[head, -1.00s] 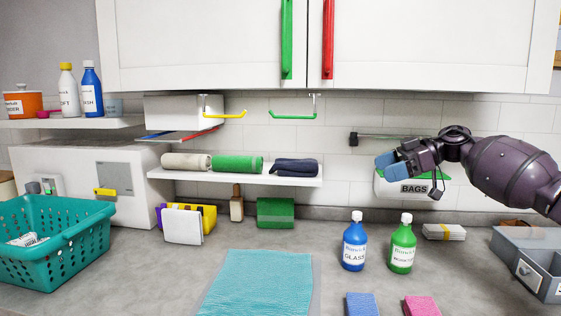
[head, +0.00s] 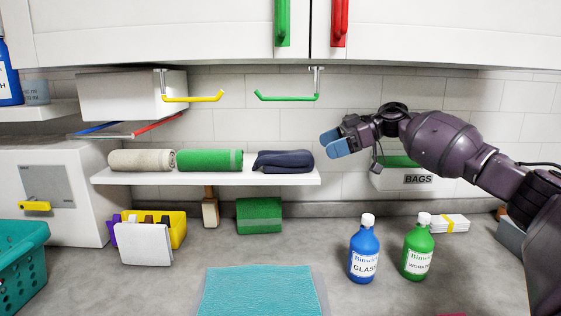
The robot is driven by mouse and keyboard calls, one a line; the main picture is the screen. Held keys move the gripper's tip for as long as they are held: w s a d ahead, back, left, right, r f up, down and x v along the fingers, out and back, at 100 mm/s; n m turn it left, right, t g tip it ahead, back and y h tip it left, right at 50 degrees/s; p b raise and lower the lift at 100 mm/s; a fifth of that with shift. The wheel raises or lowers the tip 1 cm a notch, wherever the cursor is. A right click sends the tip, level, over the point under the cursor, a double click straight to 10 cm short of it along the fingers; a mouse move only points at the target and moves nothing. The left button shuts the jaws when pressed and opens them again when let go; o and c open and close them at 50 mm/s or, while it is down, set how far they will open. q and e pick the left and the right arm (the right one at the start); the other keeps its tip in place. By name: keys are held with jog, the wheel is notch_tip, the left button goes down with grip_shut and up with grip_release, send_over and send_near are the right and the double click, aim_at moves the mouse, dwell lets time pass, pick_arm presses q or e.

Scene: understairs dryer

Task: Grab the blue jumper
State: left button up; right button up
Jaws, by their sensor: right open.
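A dark navy-blue folded or rolled cloth (head: 284,161), which looks like the blue jumper, lies at the right end of the white wall shelf (head: 120,179). My right gripper (head: 333,145) reaches in from the right with its blue fingertips pointing left. It is a little right of the navy cloth and apart from it. It is open and holds nothing that I can see. My left gripper does not show.
A green rolled cloth (head: 209,160) and a beige one (head: 141,161) share the shelf. Yellow (head: 193,98) and green (head: 287,97) hooks hang above. Below stand a blue bottle (head: 364,252), a green bottle (head: 417,249) and a yellow caddy (head: 171,224).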

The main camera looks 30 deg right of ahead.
aim_at(301, 157)
jog(key=x, duration=0.4)
jog(key=f+b+x, duration=0.1)
jog(key=x, duration=0.2)
jog(key=shift+w+a+f, duration=0.1)
jog(key=shift+w, duration=0.05)
jog(key=shift+w+a, duration=0.2)
jog(key=shift+a, duration=0.15)
jog(key=shift+c, duration=0.4)
jog(key=c, duration=0.9)
jog(key=shift+c, duration=0.4)
